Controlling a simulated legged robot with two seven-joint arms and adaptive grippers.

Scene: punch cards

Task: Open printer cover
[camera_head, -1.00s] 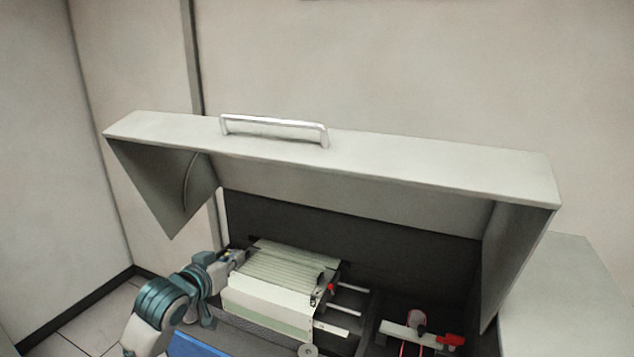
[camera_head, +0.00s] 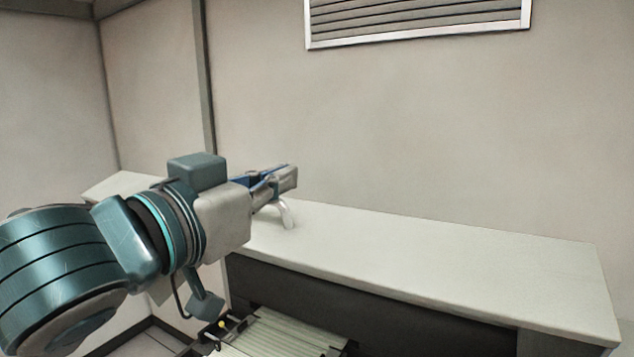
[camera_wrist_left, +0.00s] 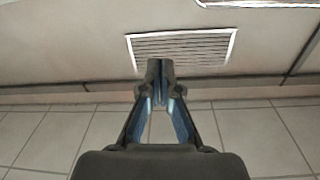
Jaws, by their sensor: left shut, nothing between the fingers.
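The printer cover (camera_head: 430,260) is a pale panel that stands raised above the dark printer opening. Its metal handle (camera_head: 287,213) shows only at its right end, as my left gripper and wrist hide the rest. My left gripper (camera_head: 285,178) is at the handle, just above its visible end in the picture. I cannot tell whether it touches the handle. In the left wrist view its two fingers (camera_wrist_left: 160,75) are together with nothing between them. My right gripper is not in view.
Pale ribbed paper (camera_head: 290,335) lies in the printer below the cover. A vent (camera_head: 420,18) is on the wall behind and also shows in the left wrist view (camera_wrist_left: 185,48). The space between the cover and the vent is clear.

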